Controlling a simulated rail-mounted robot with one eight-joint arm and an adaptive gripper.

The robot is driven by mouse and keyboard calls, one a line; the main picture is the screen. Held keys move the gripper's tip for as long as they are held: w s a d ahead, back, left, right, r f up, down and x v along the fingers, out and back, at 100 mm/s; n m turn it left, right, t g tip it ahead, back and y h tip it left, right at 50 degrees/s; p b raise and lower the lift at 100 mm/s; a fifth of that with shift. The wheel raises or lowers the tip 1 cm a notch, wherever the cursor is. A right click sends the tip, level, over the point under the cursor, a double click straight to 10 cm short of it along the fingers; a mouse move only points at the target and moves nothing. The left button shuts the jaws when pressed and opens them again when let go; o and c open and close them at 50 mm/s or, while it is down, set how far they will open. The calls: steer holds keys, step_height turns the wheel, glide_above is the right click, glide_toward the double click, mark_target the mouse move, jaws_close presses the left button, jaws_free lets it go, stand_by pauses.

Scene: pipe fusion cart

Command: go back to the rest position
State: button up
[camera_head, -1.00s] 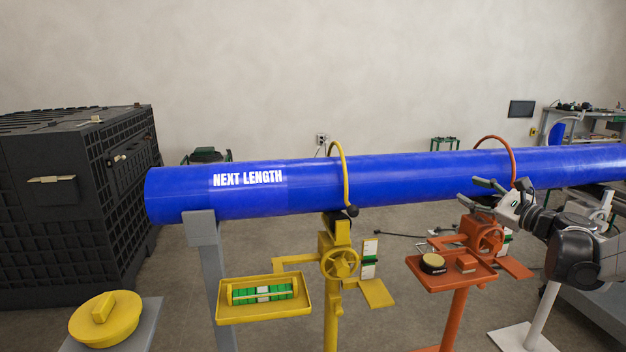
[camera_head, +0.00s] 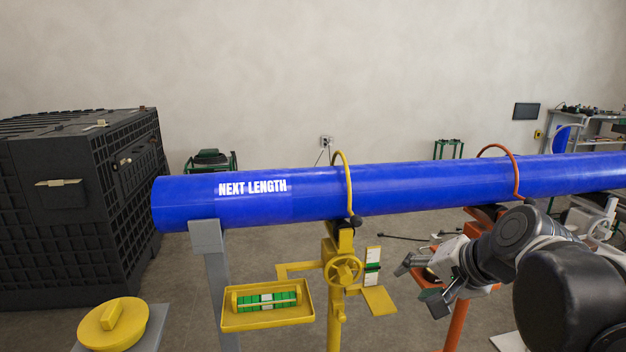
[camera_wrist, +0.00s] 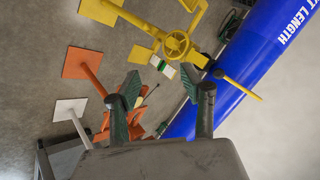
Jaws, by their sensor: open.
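My gripper (camera_head: 419,285) is open and empty in the head view, in front of the orange stand (camera_head: 456,325) and below the blue pipe (camera_head: 400,188). Its two spread fingers (camera_wrist: 160,98) also show in the wrist view, with nothing between them. My arm hides most of the orange stand's tray and handwheel in the head view. The blue pipe carries the words "NEXT LENGTH" and lies across the stands. No marked rest position shows.
A yellow stand (camera_head: 342,270) with a handwheel and a tray (camera_head: 268,322) of green and white pieces stands left of my gripper. A yellow lidded plug (camera_head: 112,324) sits at lower left. A black crate (camera_head: 60,215) stands far left.

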steer(key=s+f+n+h, duration=0.2)
steer(key=s+n, duration=0.1)
steer(key=s, duration=0.3)
steer(key=s+d+f+n+h+p, duration=0.1)
steer(key=s+f+n, duration=0.1)
steer(key=s+n, duration=0.2)
steer(key=shift+s+g+h, duration=0.4)
steer(key=shift+s, duration=1.05)
steer(key=shift+d+f, duration=0.1)
